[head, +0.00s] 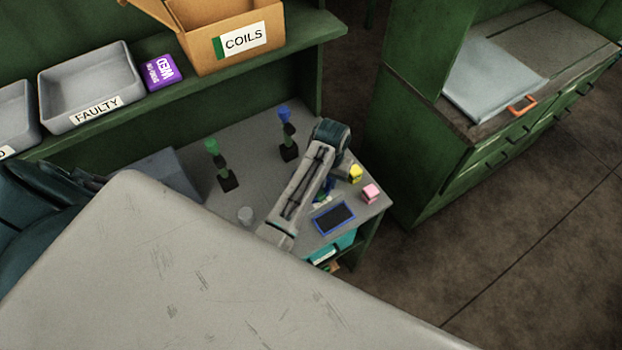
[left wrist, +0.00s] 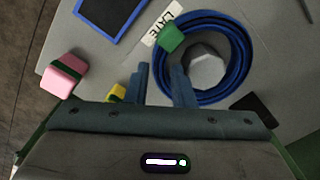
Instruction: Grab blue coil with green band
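The blue coil (left wrist: 243,62) lies on the grey table in the left wrist view, around a grey faceted block (left wrist: 205,66). Its green band (left wrist: 171,39) is at the upper left of the ring, beside a white tag (left wrist: 160,28) reading "LATE". In the head view the coil is mostly hidden by my left arm. My right gripper is not in view.
A pink block (head: 370,194), a yellow block (head: 355,173) and a blue-edged tablet (head: 334,218) are close by. Green-topped (head: 212,147) and blue-topped (head: 284,113) stands rise behind. A shelf holds a "COILS" box (head: 235,50) and a "FAULTY" tray (head: 90,85).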

